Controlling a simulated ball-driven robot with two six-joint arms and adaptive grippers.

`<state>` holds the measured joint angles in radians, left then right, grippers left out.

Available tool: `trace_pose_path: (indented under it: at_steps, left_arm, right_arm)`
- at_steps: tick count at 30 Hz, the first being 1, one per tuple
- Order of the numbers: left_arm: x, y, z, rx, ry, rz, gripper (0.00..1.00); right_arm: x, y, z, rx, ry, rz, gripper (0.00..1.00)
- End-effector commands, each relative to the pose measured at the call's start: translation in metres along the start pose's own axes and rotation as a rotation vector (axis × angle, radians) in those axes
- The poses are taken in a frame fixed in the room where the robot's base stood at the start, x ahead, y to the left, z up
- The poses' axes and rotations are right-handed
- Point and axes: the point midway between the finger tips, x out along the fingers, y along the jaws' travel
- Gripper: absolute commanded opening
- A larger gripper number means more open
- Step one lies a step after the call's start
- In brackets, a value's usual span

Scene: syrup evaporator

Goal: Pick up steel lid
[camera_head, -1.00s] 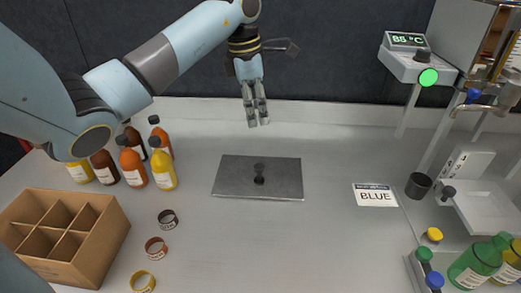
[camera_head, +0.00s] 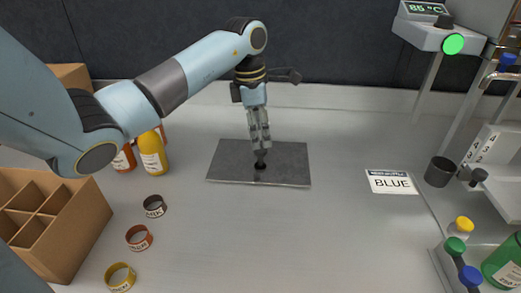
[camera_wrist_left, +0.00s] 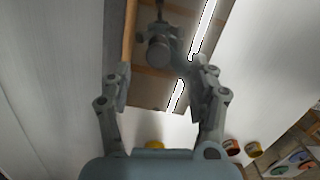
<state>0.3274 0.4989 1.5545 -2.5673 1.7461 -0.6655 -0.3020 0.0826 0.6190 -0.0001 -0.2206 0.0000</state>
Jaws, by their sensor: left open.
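The steel lid (camera_head: 225,168) is a flat grey rectangular plate lying on the worktop, with a small dark knob (camera_head: 260,161) standing near its middle. My left gripper (camera_head: 261,147) points down with its fingertips just above or beside the knob's top; contact cannot be told. In the left wrist view, its fingers (camera_wrist_left: 161,76) are spread apart, and the shiny lid (camera_wrist_left: 145,92) with its round knob (camera_wrist_left: 159,49) shows beyond and between them. Nothing is held. My right gripper is not in view.
A divided cardboard box (camera_head: 75,237), small labelled rings (camera_head: 139,237) and orange and yellow bottles (camera_head: 152,153) are at left. A BLUE card (camera_head: 391,182), dark cup (camera_head: 439,171) and green bottle (camera_head: 505,264) are at right. The worktop around the lid is clear.

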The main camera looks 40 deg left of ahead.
Motion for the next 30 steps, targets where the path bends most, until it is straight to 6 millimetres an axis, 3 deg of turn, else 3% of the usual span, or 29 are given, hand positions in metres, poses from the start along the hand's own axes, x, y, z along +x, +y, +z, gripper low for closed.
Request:
trace_pose_path:
  at_steps: [15, 23, 30]
  left_arm:
    - [0.062, 0.002, -0.004, 0.000, 0.002, -0.002, 0.59]
    - [0.064, 0.002, -0.004, 0.001, 0.001, 0.000, 0.59]
    - [0.064, 0.002, -0.004, 0.001, 0.001, 0.000, 0.29]
  right_arm:
    - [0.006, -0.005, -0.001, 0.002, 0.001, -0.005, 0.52]
    - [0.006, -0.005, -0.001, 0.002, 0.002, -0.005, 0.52]
    - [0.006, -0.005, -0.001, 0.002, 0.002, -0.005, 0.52]
